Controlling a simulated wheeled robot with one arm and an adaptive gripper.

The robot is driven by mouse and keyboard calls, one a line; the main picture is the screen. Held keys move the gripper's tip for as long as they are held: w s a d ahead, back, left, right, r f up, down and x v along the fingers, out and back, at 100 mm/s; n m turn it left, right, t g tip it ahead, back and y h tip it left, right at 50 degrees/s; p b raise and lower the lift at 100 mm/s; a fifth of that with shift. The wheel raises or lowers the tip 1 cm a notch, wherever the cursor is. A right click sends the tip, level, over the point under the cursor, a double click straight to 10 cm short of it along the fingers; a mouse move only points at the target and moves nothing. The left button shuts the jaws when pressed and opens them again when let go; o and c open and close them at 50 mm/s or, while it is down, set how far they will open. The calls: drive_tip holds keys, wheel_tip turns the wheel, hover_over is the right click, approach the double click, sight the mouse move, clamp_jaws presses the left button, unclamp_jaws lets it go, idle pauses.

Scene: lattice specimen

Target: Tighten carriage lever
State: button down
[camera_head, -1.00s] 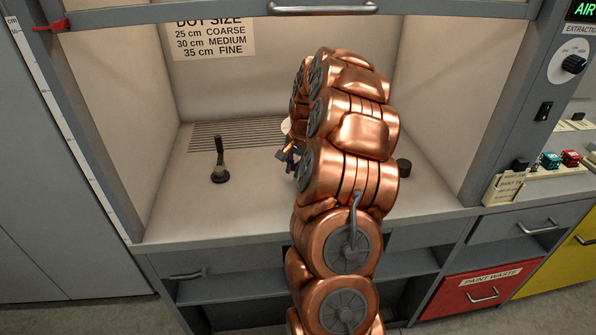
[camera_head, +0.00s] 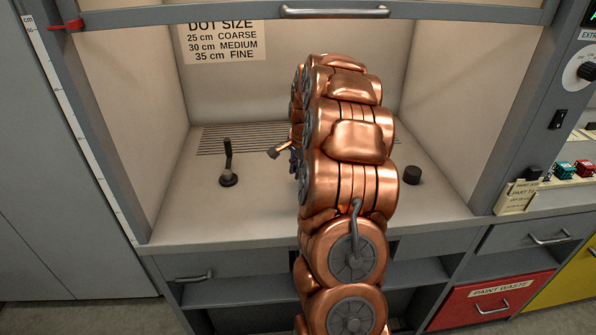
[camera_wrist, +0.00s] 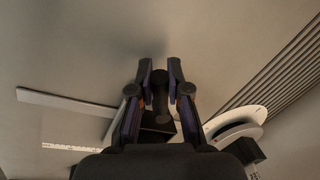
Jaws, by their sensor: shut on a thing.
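In the wrist view, my gripper (camera_wrist: 159,90) has its two dark fingers closed in on either side of a dark lever with a rounded end (camera_wrist: 159,78), which I take to be the carriage lever. It is shut on this lever. The lever rises from a black block (camera_wrist: 157,124) between the fingers. The block's lower part is hidden by my gripper. In the head view, my copper arm hides most of the gripper and the carriage.
A black upright lever (camera_head: 228,165) on a round base stands left of my arm, and a black knob (camera_head: 412,176) right of it. The wrist view shows a white round dish (camera_wrist: 236,120) and a pale bar (camera_wrist: 65,102). The sash handle (camera_head: 335,12) is above.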

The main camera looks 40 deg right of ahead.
drive_tip(key=shift+w+d+r+m+h, duration=0.15)
drive_tip(key=shift+w+m, duration=0.35)
drive_tip(key=shift+m, duration=0.35)
drive_tip(key=shift+w+d+f+m+h, duration=0.15)
drive_tip(key=shift+w+m, duration=0.35)
drive_tip(key=shift+m, duration=0.35)
drive_tip(key=shift+r, duration=0.1)
drive_tip(key=shift+w+d+m+g+h, duration=0.2)
drive_tip(key=shift+w+m, duration=0.25)
drive_tip(key=shift+m, duration=0.45)
drive_tip(key=shift+w+d+m+g+h, duration=0.15)
drive_tip(key=shift+w+m, duration=0.25)
drive_tip(key=shift+m, duration=0.5)
drive_tip(key=c, duration=1.1)
unclamp_jaws()
drive_tip(key=shift+o, duration=0.2)
drive_tip(key=shift+s+a+r, duration=0.1)
drive_tip(key=shift+s+r, duration=0.05)
drive_tip(key=shift+r, duration=0.8)
drive_tip(key=shift+s+a+r, duration=0.15)
drive_tip(key=shift+r, duration=0.85)
drive_tip(key=shift+s+a+r, duration=0.1)
drive_tip(key=shift+s+r, duration=0.05)
drive_tip(key=shift+r, duration=0.8)
